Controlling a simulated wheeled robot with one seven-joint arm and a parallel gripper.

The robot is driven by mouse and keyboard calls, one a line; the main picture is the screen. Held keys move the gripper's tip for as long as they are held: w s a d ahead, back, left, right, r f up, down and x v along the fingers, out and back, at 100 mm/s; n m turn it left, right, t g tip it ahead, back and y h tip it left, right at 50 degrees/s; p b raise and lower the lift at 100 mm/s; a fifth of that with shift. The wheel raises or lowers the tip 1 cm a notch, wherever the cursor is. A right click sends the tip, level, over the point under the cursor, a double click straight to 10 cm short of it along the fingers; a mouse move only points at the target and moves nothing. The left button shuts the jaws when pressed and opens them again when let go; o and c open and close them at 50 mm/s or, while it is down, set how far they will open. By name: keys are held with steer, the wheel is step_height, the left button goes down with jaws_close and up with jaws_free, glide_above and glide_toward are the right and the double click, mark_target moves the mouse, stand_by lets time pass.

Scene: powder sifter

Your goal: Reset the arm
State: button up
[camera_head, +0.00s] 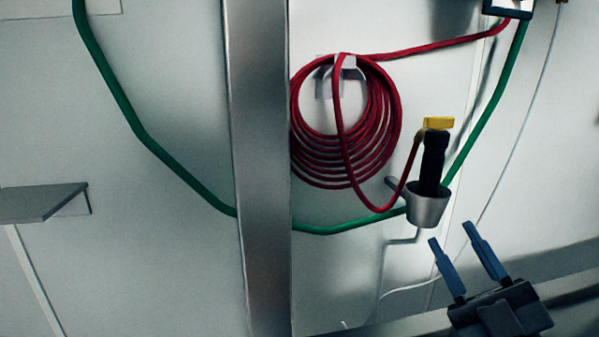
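My gripper (453,246) is at the lower right of the head view, with a black body and two blue fingers pointing up and to the left. The fingers stand apart with nothing between them. The fingertips appear just below and right of a metal cup holder (428,209) in the picture; I cannot tell the distance in depth. A black-handled tool with a yellow top (438,123) stands upright in the holder. Most of my arm is out of view.
A coiled red hose (345,176) hangs on a wall hook and runs to the tool. A green hose (187,183) loops across the wall. A vertical metal post (261,180) crosses the view. A grey shelf (40,202) juts out at the left.

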steer(key=s+f+m+g+h+p, duration=0.1)
steer(key=s+f+m+g+h, duration=0.1)
steer(key=s, duration=1)
steer(key=s+d+f+m+g+h+p, duration=0.1)
steer(key=s+f+m+g+h, duration=0.2)
steer(key=s, duration=0.9)
steer(key=s+f+m+g+h+p, duration=0.1)
steer(key=s+f+m+g+h, duration=0.2)
steer(key=s+f+m, duration=0.6)
steer(key=s+h, duration=0.2)
steer(key=s, duration=0.1)
steer(key=shift+s+d+h, duration=0.2)
steer(key=shift+s+h, duration=0.1)
steer(key=shift+h, duration=0.1)
